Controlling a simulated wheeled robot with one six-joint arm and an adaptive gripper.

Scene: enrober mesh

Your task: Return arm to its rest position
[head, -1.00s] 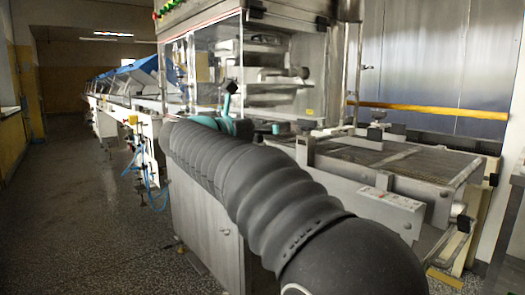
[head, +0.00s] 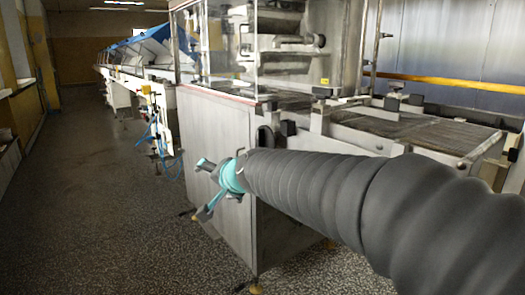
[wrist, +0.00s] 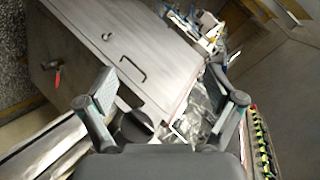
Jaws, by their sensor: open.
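My gripper (head: 204,189) shows in the head view at the end of my grey, ribbed arm, with its teal fingers spread. It appears in front of the enrober's steel cabinet (head: 213,130), below the clear cover; its distance from the cabinet is hard to tell. In the wrist view my gripper (wrist: 170,92) has its two fingers wide apart with nothing between them. Beyond them, tilted in the picture, is a steel cabinet (wrist: 120,45) with a handle. The enrober's mesh belt (head: 425,131) lies at the right in the head view, partly behind my arm.
A clear cover (head: 228,45) encloses the upper machine. A long line with blue lids (head: 140,45) runs back at the left. Blue hoses (head: 160,150) hang beside it. The speckled floor (head: 95,200) at the left is open. A yellow rail (head: 450,82) crosses the back wall.

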